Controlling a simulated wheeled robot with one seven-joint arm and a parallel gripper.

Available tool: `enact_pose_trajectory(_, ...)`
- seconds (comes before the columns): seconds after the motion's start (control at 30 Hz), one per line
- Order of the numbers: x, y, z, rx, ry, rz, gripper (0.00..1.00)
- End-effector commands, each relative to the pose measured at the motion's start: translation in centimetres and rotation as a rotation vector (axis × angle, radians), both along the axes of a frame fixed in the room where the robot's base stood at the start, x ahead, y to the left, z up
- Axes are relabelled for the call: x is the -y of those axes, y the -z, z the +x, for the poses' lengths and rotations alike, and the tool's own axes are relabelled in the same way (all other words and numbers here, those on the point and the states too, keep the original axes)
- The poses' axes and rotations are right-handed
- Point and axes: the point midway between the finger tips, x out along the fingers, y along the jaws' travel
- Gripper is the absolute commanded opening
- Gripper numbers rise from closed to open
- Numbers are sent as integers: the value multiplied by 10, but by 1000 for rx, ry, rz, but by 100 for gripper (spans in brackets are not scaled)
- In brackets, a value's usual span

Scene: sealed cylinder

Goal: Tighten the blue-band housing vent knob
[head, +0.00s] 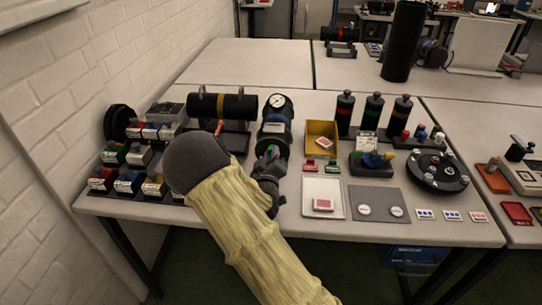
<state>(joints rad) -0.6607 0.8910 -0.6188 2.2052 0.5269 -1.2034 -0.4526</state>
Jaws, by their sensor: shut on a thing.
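The blue-band housing (278,112) is a black cylinder with a round white gauge on top and a blue-and-white band, standing near the middle of the table. My gripper (270,153) reaches in from the front at its near end. Its dark fingers are shut on the vent knob, which is mostly hidden between them; a small green patch shows there. I cannot tell how far the knob is turned.
A yellow bin (321,137) and white tray (323,198) stand close on the right. Labelled blocks (128,182) fill the left side; a grey mat (381,204) lies front right.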

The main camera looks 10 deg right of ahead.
Motion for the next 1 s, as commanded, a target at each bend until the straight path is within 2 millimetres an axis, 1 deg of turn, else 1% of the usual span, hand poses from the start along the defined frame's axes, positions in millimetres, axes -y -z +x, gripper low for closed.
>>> enact_pose_trajectory(0.27,0,2,0,19,1,57,1)
enact_pose_trajectory(0.47,1,3,0,53,2,161,1)
enact_pose_trajectory(0.67,1,4,0,104,2,314,1)
enact_pose_trajectory(1.0,1,5,0,205,1,620,1)
